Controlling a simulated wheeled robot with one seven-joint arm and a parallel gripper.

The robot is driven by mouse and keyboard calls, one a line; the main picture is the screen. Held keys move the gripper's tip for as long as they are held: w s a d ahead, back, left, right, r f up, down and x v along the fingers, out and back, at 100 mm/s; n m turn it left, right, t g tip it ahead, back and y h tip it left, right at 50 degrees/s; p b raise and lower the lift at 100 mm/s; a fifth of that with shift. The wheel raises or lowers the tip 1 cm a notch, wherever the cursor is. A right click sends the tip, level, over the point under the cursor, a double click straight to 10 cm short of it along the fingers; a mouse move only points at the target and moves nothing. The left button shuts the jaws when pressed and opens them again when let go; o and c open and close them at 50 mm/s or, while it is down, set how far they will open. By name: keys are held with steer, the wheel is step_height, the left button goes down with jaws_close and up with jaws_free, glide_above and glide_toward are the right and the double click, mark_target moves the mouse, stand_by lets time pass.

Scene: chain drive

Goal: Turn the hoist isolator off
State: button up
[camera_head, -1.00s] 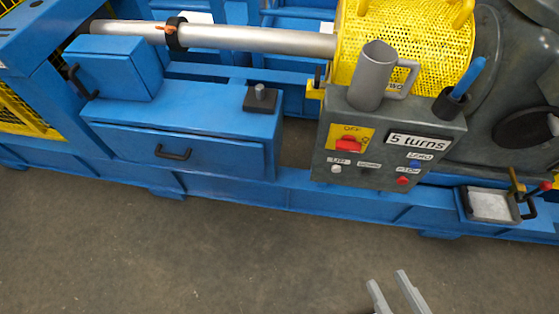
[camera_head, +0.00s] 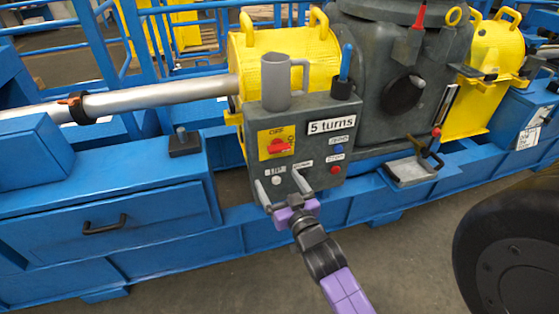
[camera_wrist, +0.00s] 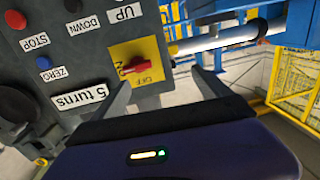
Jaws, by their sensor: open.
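The hoist isolator is a red knob (camera_head: 280,146) on a yellow plate (camera_head: 264,150) on the left of the grey control box's front. An OFF label shows above the knob, whose handle looks roughly crosswise. My gripper (camera_head: 280,181) is open and empty, low in front of the box, with its fingertips just below the yellow plate. In the wrist view the red knob (camera_wrist: 133,66) lies ahead, close to the left finger, with the OFF label beside it. My gripper (camera_wrist: 162,78) shows a wide gap between its fingers. Contact with the knob is not visible.
A grey mug (camera_head: 276,82) and a holder with a blue tool (camera_head: 345,80) stand on the box. A tray (camera_head: 410,170) sits right of the box.

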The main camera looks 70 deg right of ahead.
steer(key=m+g+h, duration=0.1)
steer(key=h, duration=0.1)
glide_toward(280, 151)
steer(key=x, duration=0.2)
steer(key=shift+b+x, duration=0.45)
steer(key=shift+x, duration=3.4)
steer(key=shift+r, duration=0.1)
steer(key=c, duration=1.4)
steer(key=shift+o, duration=0.2)
